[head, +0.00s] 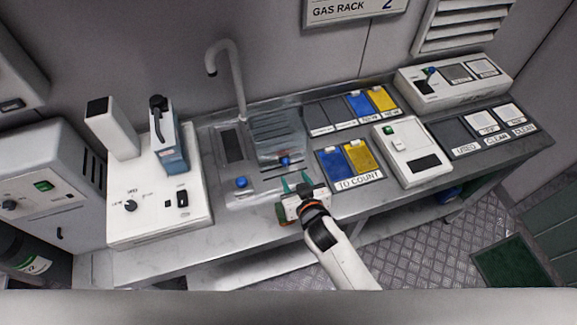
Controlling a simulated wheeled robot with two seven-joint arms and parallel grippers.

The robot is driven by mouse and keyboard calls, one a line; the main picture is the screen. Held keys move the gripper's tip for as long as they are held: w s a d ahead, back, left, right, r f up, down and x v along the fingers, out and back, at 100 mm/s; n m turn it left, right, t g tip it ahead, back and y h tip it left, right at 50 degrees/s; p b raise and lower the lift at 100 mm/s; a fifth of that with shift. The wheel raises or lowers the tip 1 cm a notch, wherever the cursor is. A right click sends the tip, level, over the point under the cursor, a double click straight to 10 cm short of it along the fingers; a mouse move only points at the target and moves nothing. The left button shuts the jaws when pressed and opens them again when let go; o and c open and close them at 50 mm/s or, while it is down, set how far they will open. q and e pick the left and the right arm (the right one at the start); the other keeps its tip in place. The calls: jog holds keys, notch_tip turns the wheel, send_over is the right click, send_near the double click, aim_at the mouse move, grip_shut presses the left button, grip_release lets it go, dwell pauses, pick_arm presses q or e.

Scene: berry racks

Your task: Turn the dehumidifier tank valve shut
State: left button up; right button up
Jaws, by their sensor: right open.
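My right gripper (295,182) has two green fingers, spread apart with nothing between them. It is over the front part of the steel bench, with its fingers pointing toward the back. A blue knob (285,160) on a clear, box-like part of the sink area is just beyond the fingertips, apart from them. A second blue knob (241,182) is to the left of the gripper, near the bench front. I cannot tell for sure which knob is the dehumidifier tank valve, or how far either is turned. My left gripper is not in view.
A curved tap (239,85) rises behind the sink. A white machine (129,225) with a dial stands left on the bench. Right of the gripper are blue and yellow pads marked TO COUNT (361,181) and a white device (413,157). Bare bench (235,228) shows at front left.

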aim_at(286, 164)
jog(key=x, duration=0.6)
jog(key=shift+w+a+f, duration=0.1)
jog(key=shift+w+f, duration=0.05)
jog(key=shift+w, duration=0.15)
jog(key=shift+c, duration=0.3)
